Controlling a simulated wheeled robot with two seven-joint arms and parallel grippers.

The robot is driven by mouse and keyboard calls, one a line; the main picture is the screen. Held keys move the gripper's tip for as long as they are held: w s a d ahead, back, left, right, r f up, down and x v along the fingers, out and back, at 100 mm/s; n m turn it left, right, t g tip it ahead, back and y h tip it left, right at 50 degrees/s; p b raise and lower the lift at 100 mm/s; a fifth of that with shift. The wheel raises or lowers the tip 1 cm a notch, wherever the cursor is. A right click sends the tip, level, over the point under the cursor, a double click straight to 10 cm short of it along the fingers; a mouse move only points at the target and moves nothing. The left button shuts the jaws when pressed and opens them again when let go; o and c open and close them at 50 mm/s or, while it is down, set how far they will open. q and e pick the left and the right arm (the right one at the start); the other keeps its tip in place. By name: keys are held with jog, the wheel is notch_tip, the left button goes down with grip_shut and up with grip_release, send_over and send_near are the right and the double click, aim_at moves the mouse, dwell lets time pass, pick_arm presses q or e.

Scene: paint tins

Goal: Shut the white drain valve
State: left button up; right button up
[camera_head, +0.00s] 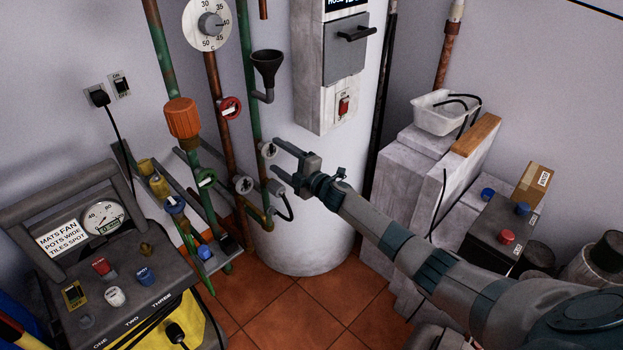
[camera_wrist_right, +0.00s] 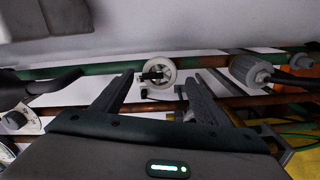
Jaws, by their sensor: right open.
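A round white valve (camera_head: 268,149) with a dark lever sits on the green vertical pipe in front of the white tank. It also shows in the right wrist view (camera_wrist_right: 160,72), just beyond and between the fingertips. No label tells me which is the drain valve. My right gripper (camera_head: 275,156) is open and empty, its two fingers pointing at the upper white valve; I cannot tell whether they touch it. My left gripper is not in view.
A black funnel (camera_head: 267,66) is above the valve and a grey cable connector (camera_head: 278,188) is just below it. A red valve (camera_head: 230,107) and an orange cap (camera_head: 182,118) are to the left. The white tank (camera_head: 310,235) stands behind. The tiled floor (camera_head: 290,305) is clear.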

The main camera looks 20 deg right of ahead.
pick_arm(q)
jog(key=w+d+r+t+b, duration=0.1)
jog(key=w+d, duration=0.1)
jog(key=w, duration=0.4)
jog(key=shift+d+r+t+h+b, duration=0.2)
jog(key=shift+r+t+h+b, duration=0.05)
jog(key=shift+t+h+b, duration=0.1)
pick_arm(e)
jog(key=v, duration=1.4)
jog(key=shift+s, duration=0.15)
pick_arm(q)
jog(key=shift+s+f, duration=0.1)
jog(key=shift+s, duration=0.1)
pick_arm(e)
jog(key=shift+f, duration=0.1)
